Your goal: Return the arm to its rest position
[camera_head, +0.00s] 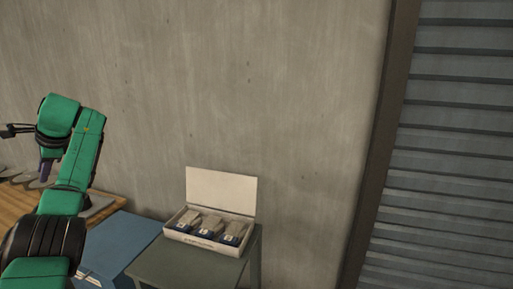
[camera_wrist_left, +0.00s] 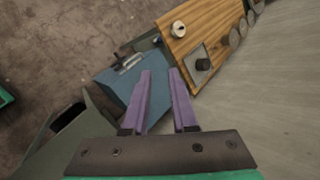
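My left arm (camera_head: 85,150), green with black joints, rises at the left of the head view and bends over at the top. My right gripper is in neither view.
A wooden tabletop (camera_head: 22,200) with grey round pieces is at the left, beside a blue cabinet (camera_head: 122,243). A grey-green table (camera_head: 190,268) holds an open white box (camera_head: 222,190) with three packets. A concrete wall stands behind; a slatted shutter (camera_head: 455,150) is at right.

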